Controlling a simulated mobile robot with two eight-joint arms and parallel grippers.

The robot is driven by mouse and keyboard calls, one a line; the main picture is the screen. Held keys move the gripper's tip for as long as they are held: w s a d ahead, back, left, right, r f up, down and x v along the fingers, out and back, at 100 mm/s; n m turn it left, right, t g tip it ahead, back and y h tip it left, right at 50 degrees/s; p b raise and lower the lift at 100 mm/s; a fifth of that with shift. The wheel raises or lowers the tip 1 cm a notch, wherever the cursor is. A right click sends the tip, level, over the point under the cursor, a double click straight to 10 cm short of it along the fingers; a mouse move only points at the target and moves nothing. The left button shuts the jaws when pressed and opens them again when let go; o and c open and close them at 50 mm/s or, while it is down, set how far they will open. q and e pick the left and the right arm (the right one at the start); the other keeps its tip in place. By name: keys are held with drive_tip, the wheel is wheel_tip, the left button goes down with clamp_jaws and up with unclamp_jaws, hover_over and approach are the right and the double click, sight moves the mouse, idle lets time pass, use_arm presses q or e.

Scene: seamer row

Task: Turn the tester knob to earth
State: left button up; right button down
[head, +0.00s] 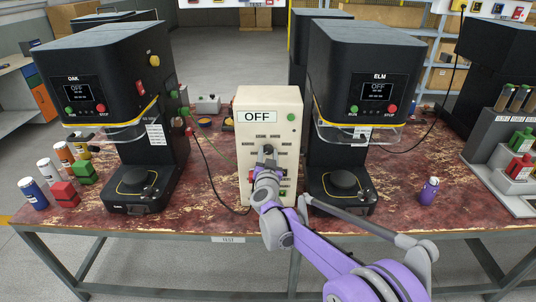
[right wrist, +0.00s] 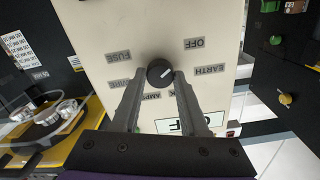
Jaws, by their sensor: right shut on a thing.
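The tester (head: 270,120) is a cream upright box on the table between two black machines. Its display (head: 258,117) reads OFF. The knob (right wrist: 160,72) is round and black with a white pointer mark, among grey labels including OFF (right wrist: 194,44), EARTH (right wrist: 209,69) and FUSE (right wrist: 119,55). The pointer slants toward the OFF label's side in the right wrist view. My right gripper (head: 267,158) is at the tester's front; its fingers in the right wrist view (right wrist: 158,76) flank the knob and are shut on it. My arm partly hides the tester's lower front. My left gripper is not in view.
The black machines OAK (head: 110,70) and ELM (head: 365,70) stand close on either side. Red and green blocks and several small bottles are at the left. A cable (head: 207,165) runs left of the tester.

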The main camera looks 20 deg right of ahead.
drive_tip(key=shift+m, duration=0.3)
drive_tip(key=m, duration=0.4)
drive_tip(key=shift+f+b, duration=0.1)
drive_tip(key=shift+b, duration=0.3)
drive_tip(key=shift+m, duration=2.6)
drive_tip(key=shift+c, duration=2.2)
unclamp_jaws()
drive_tip(key=shift+s, duration=0.1)
drive_tip(key=v, duration=1)
drive_tip(key=shift+s+b, duration=0.3)
drive_tip(key=shift+b, duration=0.05)
